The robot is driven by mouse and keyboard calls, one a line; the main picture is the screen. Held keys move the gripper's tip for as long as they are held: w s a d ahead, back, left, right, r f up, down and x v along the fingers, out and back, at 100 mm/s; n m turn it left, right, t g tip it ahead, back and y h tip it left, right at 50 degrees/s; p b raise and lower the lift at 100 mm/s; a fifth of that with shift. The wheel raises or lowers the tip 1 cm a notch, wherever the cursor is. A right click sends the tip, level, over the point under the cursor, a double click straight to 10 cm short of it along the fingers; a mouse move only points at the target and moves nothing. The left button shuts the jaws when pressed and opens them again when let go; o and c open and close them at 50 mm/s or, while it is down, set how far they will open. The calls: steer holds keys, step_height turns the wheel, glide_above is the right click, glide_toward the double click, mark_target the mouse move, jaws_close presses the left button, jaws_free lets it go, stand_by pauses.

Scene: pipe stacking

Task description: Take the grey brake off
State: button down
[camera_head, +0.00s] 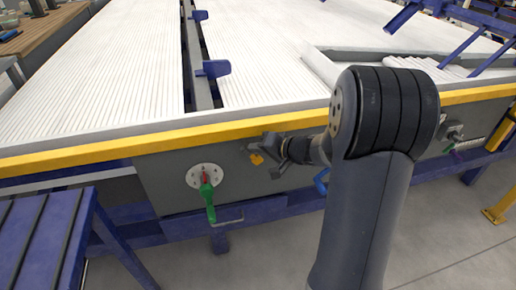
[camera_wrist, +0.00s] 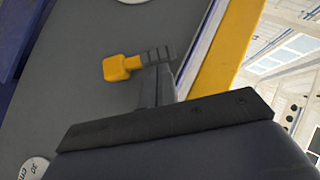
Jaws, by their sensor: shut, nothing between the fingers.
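My gripper (camera_head: 273,157) is in front of the grey side panel, below the yellow edge of the table. It is shut with nothing held. In the wrist view its ribbed grey fingertip (camera_wrist: 158,55) shows beside a yellow-orange knob (camera_wrist: 118,67). The knob also shows in the head view (camera_head: 256,159), just left of my gripper; whether they touch I cannot tell. A green handle (camera_head: 209,203) with a red part hangs down from a white round plate (camera_head: 194,176), left of my gripper. I cannot tell for sure which part is the grey brake.
The large white ribbed table (camera_head: 100,80) lies behind the panel, edged by a yellow rail (camera_head: 60,153). A grey fitting (camera_head: 450,131) sits on the panel at the right. A blue slatted stand (camera_head: 40,235) is at the lower left. Bare grey floor lies in front.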

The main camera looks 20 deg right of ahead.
steer(key=shift+a+f+n+h+b, duration=0.1)
steer(key=shift+a+n+h+b, duration=0.2)
steer(key=shift+b, duration=0.2)
steer(key=shift+a+f+n+h+b, duration=0.15)
steer(key=shift+a+n+h+b, duration=0.15)
steer(key=shift+a+h+b, duration=0.35)
steer(key=shift+a+f+n+g+h, duration=0.1)
steer(key=shift+a+n+g+h, duration=0.3)
steer(key=shift+a+n+h, duration=0.25)
steer(key=shift+a+f+n+h, duration=0.35)
steer(key=shift+a+f+h, duration=0.2)
steer(key=shift+h, duration=0.55)
steer(key=shift+a+f, duration=0.1)
steer(key=shift+f, duration=0.1)
